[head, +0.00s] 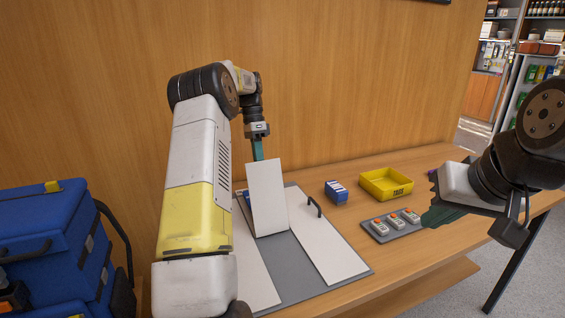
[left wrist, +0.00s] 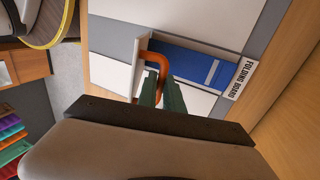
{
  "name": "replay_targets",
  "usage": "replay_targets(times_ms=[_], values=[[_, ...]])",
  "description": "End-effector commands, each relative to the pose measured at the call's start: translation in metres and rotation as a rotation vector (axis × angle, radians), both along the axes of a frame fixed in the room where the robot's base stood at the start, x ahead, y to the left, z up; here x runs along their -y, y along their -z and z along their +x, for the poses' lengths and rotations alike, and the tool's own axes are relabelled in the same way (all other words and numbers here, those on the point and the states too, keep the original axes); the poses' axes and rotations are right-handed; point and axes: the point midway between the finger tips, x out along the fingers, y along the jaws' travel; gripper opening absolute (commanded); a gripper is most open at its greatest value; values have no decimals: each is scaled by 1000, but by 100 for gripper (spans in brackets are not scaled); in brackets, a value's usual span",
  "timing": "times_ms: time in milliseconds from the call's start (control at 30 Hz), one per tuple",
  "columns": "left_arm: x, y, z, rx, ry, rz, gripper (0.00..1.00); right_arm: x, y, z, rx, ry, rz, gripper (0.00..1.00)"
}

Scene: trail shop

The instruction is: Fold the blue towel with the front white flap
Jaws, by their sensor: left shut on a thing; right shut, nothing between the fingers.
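The grey folding board (head: 297,281) lies on the table with white flaps to the left (head: 252,275) and right (head: 330,247). The front white flap (head: 267,190) stands raised and tilted, and hides most of the towel in the head view. The blue towel (left wrist: 185,62) with a pale stripe lies flat on the board in the left wrist view. My left gripper (head: 258,152) is shut on the orange handle (left wrist: 133,58) of the raised flap. My right gripper (head: 432,217) is shut and empty, apart from the board, over the table's right part.
A blue box (head: 336,191), a yellow tray (head: 372,189) and a grey holder (head: 398,236) with several small devices stand right of the board. A black handle (head: 314,207) sticks up at the right flap. Blue cases (head: 50,240) stand at far left; a wooden wall is behind.

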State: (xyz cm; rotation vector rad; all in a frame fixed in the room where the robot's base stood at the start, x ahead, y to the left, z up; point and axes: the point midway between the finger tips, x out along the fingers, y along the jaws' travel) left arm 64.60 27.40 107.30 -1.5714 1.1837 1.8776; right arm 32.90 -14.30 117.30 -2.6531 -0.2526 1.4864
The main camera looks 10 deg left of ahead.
Motion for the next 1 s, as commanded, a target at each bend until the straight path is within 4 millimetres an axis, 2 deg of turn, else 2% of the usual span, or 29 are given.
replay_targets(times_ms=[300,700,733,800,1000], values=[[-14,9,11,5,-5,7,0,0,0,0,0,0,0,0],[-17,10,12,6,-9,11,0,0,0,0,0,0,0,0],[-17,10,12,6,-9,11,18,0,0,0,0,0,0,0],[-17,10,12,5,-9,10,32,0,0,0,0,0,0,0],[-14,9,11,5,-5,7,32,0,0,0,0,0,0,0]])
